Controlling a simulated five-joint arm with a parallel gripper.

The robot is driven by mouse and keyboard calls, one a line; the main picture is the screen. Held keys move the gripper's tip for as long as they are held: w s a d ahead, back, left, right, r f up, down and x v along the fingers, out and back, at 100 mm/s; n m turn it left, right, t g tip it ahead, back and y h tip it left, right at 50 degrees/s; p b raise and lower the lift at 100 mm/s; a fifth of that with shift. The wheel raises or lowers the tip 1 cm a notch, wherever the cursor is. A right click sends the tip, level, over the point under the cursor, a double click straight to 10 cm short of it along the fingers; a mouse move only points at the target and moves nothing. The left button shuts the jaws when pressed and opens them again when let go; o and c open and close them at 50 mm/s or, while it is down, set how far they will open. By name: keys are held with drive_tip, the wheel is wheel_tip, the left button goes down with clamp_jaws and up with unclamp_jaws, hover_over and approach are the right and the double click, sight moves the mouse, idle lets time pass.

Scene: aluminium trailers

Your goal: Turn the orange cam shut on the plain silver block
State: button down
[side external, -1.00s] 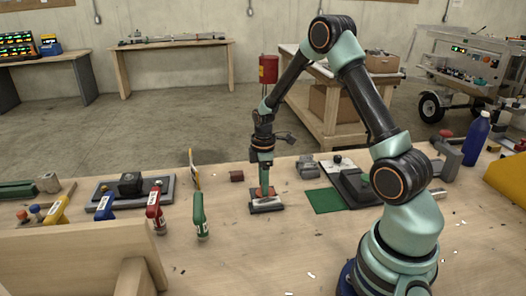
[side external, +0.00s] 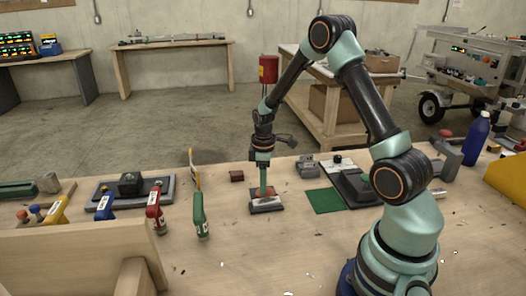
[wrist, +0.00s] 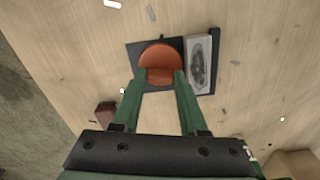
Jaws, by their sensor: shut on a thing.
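The orange cam (wrist: 160,56) is a rounded disc on a dark base plate (wrist: 135,52) in the wrist view. The silver block (wrist: 200,46) lies along the right side of the plate, with a dark oval patch on its top face. The cam's right edge is close beside the block; I cannot tell whether they touch. My gripper (wrist: 162,77) is shut on the near edge of the cam, one green finger on each side. In the side view my gripper (side external: 264,191) points straight down over the plate, and its fingers hide part of the cam.
A small dark red block (side external: 236,176) lies behind and left of the plate. Green (side external: 199,215) and red (side external: 154,210) labelled handles stand to the left. A green mat (side external: 324,201) and a dark fixture (side external: 352,185) lie to the right. Bare bench surrounds the plate, with small scattered chips.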

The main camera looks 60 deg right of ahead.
drive_tip(key=m, duration=1.3)
drive_tip(key=shift+m, duration=0.3)
idle(0.4)
drive_tip(key=c, duration=0.7)
unclamp_jaws()
drive_tip(key=shift+r, duration=0.1)
wheel_tip(320, 180, up, 12)
